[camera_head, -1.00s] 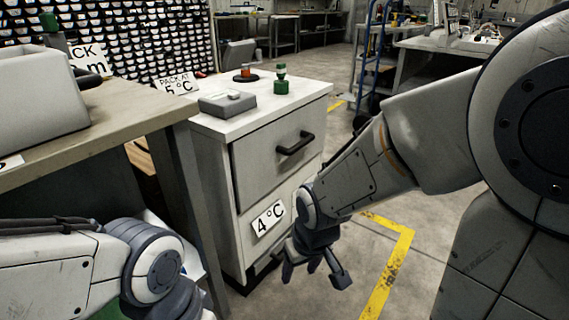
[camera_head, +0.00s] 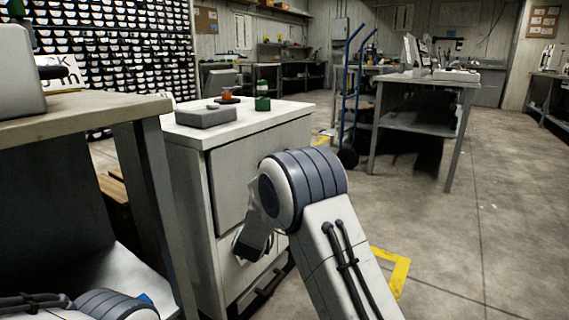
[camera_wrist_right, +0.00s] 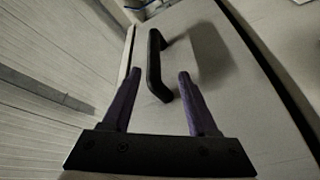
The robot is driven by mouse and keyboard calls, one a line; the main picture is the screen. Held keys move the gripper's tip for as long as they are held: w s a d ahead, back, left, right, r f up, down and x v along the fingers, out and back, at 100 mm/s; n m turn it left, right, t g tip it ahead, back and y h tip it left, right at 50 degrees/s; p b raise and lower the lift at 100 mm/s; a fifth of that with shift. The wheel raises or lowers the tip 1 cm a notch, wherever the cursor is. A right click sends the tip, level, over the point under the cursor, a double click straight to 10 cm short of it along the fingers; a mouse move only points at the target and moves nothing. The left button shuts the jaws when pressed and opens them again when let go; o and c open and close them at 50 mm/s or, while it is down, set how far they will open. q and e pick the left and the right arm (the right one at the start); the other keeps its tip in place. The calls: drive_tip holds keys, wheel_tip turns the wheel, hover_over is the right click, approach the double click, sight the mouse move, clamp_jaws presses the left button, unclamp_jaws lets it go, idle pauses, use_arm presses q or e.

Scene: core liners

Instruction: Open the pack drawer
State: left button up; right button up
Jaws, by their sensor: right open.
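The white cabinet (camera_head: 185,190) stands left of centre in the head view. Its upper drawer front (camera_head: 228,180) looks shut and is partly covered by my right arm. In the right wrist view a black bar handle (camera_wrist_right: 155,65) stands out from a pale drawer front (camera_wrist_right: 215,70). My right gripper (camera_wrist_right: 157,74) is open. The handle lies just ahead of and between its two fingertips, and I see no grip on it. In the head view my right arm hides the gripper and the upper handle. My left gripper is out of view.
A grey box (camera_head: 206,116) and a green object (camera_head: 262,98) stand on the cabinet top. A workbench (camera_head: 80,115) is close on the left. A blue hand truck (camera_head: 350,100) and another table (camera_head: 425,122) stand behind. The floor at right is open.

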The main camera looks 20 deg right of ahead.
drive_tip(key=shift+h, duration=0.4)
drive_tip(key=b+x, duration=0.5)
drive_tip(key=x, duration=0.4)
drive_tip(key=shift+w+d+r, duration=0.15)
drive_tip(key=shift+w+d, duration=0.05)
drive_tip(key=shift+d, duration=0.1)
drive_tip(key=shift+w+d+r, duration=0.2)
drive_tip(key=shift+w, duration=0.1)
clamp_jaws()
idle(0.5)
